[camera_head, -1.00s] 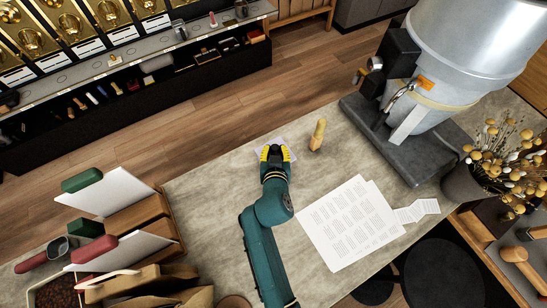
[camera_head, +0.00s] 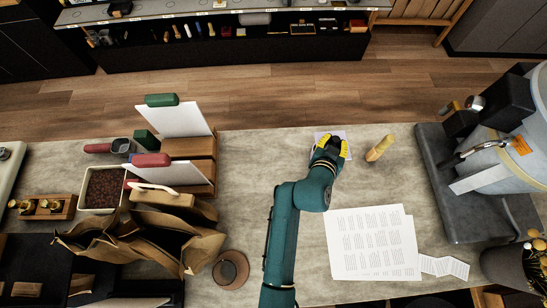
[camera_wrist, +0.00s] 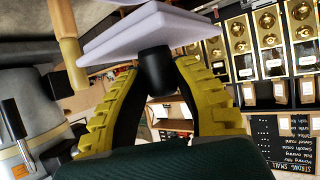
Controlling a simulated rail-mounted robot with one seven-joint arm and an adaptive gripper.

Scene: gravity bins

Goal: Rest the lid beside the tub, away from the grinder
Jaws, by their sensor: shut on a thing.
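The lid (camera_head: 319,136) is a thin, pale lavender-white square at the counter's far edge, mostly hidden by my gripper (camera_head: 329,148) in the head view. In the wrist view the lid (camera_wrist: 150,30) has a black knob (camera_wrist: 157,72), and the yellow fingers of my gripper (camera_wrist: 158,90) are shut on that knob. I cannot tell whether the lid touches the counter. The tub (camera_head: 85,204) is a pale square box full of dark beans, uncovered, at the left. The grinder (camera_head: 490,165) is the large grey machine at the right.
A wooden-handled tool (camera_head: 380,148) stands close right of the lid. Printed sheets (camera_head: 372,245) lie in front. Bare counter (camera_head: 250,165) lies left of my gripper.

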